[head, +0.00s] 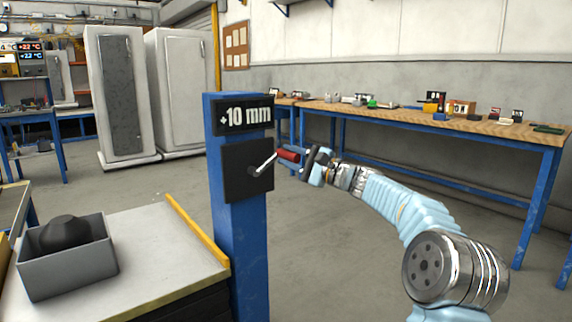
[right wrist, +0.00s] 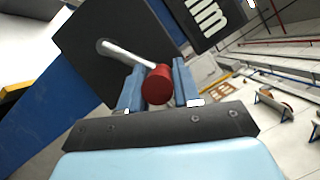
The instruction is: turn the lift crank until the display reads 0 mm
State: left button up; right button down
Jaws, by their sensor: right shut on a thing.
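The blue post (head: 243,240) stands in the middle of the head view. Its display (head: 244,116) reads +10 mm. Below the display is a black plate (head: 235,185) with the lift crank (head: 264,163), a silver arm pointing up and to the right. The crank ends in a red handle (head: 288,155). My right gripper (head: 303,160) is shut on the red handle. In the right wrist view the red handle (right wrist: 157,84) sits between the two blue fingers, and the silver crank arm (right wrist: 125,52) runs to the black plate. My left gripper is not in view.
A table (head: 150,245) with a yellow edge strip (head: 198,230) stands left of the post, with a grey bin (head: 68,265) holding a dark object. A long wooden workbench (head: 470,125) with several small items runs along the back wall. Open floor lies behind the post.

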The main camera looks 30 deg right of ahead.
jog(key=shift+d+f+m+t+h+b, duration=0.15)
jog(key=shift+f+m+t+h+b, duration=0.15)
jog(key=shift+f+m+b, duration=0.85)
jog(key=shift+d+f+m+t+h+b, duration=0.3)
jog(key=shift+f+m+b, duration=0.55)
jog(key=shift+b, duration=0.65)
jog(key=shift+d+f+m+t+h+b, duration=0.1)
jog(key=shift+f+m+t+b, duration=0.3)
jog(key=shift+f+m+b, duration=0.75)
jog(key=shift+a+r, duration=0.1)
jog(key=shift+r, duration=0.05)
jog(key=c, duration=0.9)
grip_release()
jog(key=shift+a+r, duration=0.1)
jog(key=b+v, duration=0.1)
jog(key=v, duration=1.2)
jog(key=shift+s+d+f, duration=0.2)
jog(key=shift+s, duration=0.1)
